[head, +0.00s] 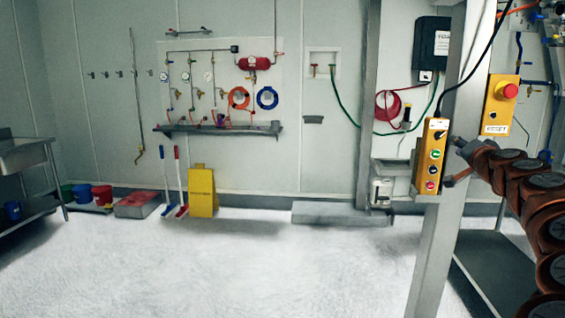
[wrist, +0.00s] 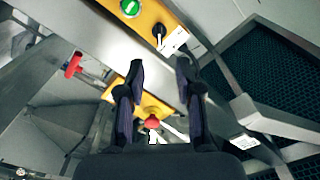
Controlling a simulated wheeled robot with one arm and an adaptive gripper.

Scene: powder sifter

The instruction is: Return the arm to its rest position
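My gripper (wrist: 160,65) is open, with its two dark fingers apart and nothing between their tips. In the head view my arm (head: 535,195) reaches in from the right edge. The gripper end is beside a yellow control box (head: 432,155) mounted on a grey post. In the wrist view part of a yellow control box (wrist: 148,14), with a green button (wrist: 130,8) and a black switch (wrist: 159,31), lies beyond the fingertips. I cannot tell whether any fingertip touches the box.
A yellow reset box (head: 500,104) with a red button is above my arm. The grey post (head: 436,250) stands close by on the left. A yellow floor sign (head: 203,192) stands at the far wall. The white floor (head: 250,270) in front is clear.

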